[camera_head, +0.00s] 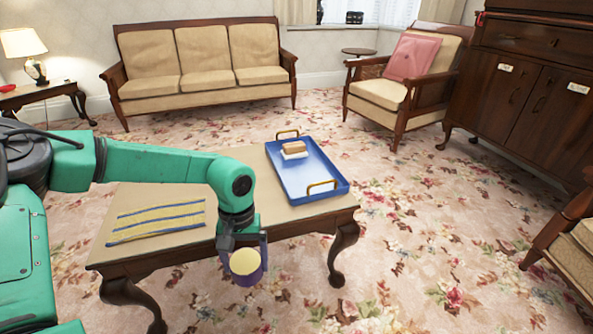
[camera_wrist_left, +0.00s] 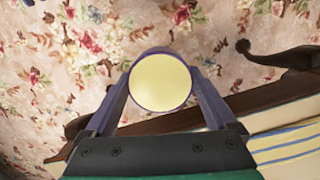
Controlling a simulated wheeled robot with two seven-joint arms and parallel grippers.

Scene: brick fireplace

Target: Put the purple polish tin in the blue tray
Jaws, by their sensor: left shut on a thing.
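The purple polish tin (camera_head: 245,267) with a pale yellow top is held in my left gripper (camera_head: 246,256), just off the table's front edge and over the carpet. In the left wrist view the tin (camera_wrist_left: 160,83) sits between the two fingers of the left gripper (camera_wrist_left: 161,92), its round yellow top facing the camera. The blue tray (camera_head: 330,183) lies on the right part of the table, apart from the tin. It has gold handles at both ends. My right gripper is not in view.
In the tray lie a tan block (camera_head: 294,147) and a whitish piece under it. A striped cloth (camera_head: 157,221) lies on the left of the wooden table (camera_head: 250,190). Table top between cloth and tray is bare. A sofa (camera_head: 205,65) and armchair (camera_head: 405,80) stand behind.

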